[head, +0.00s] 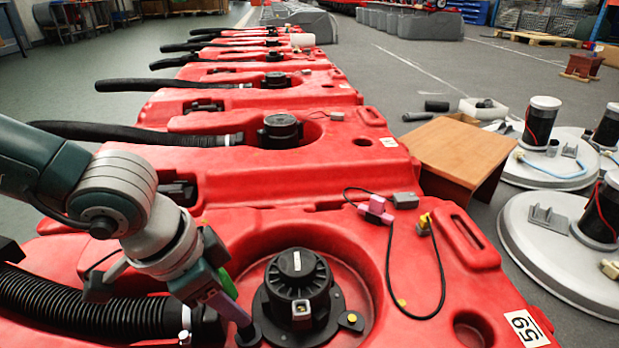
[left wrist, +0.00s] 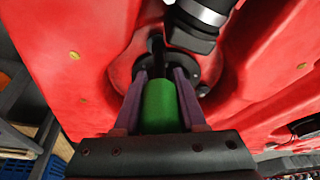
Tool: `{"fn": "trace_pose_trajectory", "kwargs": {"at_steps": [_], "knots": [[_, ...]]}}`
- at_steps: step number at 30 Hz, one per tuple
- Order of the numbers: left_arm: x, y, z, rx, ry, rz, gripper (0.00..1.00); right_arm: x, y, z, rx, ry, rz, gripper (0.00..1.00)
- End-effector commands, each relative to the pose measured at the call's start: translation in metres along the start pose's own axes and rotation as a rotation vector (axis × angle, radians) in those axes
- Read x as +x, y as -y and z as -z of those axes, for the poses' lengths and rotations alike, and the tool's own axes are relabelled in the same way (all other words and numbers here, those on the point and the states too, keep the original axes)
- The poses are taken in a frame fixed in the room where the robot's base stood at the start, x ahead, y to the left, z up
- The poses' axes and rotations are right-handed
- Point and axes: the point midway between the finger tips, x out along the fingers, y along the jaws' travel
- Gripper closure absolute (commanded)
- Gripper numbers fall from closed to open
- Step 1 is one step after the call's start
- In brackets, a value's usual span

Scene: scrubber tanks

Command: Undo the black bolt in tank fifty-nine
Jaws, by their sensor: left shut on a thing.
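Tank fifty-nine (head: 260,230) is the nearest red tank, with a "59" label (head: 522,328). A round black motor (head: 297,285) sits in its recess on a black flange, which also shows in the left wrist view (left wrist: 205,68). My left gripper (head: 240,318) is shut on a green-handled tool (left wrist: 160,106), its purple fingers on both sides of the green. A black shaft (left wrist: 156,52) runs from the green part to the flange beside the motor. I cannot make out the black bolt apart from the black parts at the tip. My right gripper is not in view.
A ribbed black hose (head: 85,305) lies at the left of the tank. A pink-and-grey connector (head: 376,210) on a thin black cable lies behind the motor. A wooden table (head: 455,150) and round grey scrubber parts (head: 545,250) stand at the right. More red tanks line up behind.

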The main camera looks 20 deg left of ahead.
Motion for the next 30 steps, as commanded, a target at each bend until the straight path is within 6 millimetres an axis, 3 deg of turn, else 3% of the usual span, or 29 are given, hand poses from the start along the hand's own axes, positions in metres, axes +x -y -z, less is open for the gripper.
{"fn": "trace_pose_trajectory", "kwargs": {"at_steps": [9,15,26,30], "knots": [[-0.004,-0.001,0.0,-0.507,0.002,0.083,1.0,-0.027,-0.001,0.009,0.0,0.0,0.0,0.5],[-0.003,0.001,0.0,-0.809,0.0,0.136,1.0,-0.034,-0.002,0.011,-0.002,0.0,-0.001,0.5],[-0.002,0.002,-0.001,-0.866,-0.001,0.146,1.0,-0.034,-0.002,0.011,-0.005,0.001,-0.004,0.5],[-0.004,0.001,0.0,-1.03,0.001,0.171,1.0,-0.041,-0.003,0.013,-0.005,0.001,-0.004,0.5]]}}
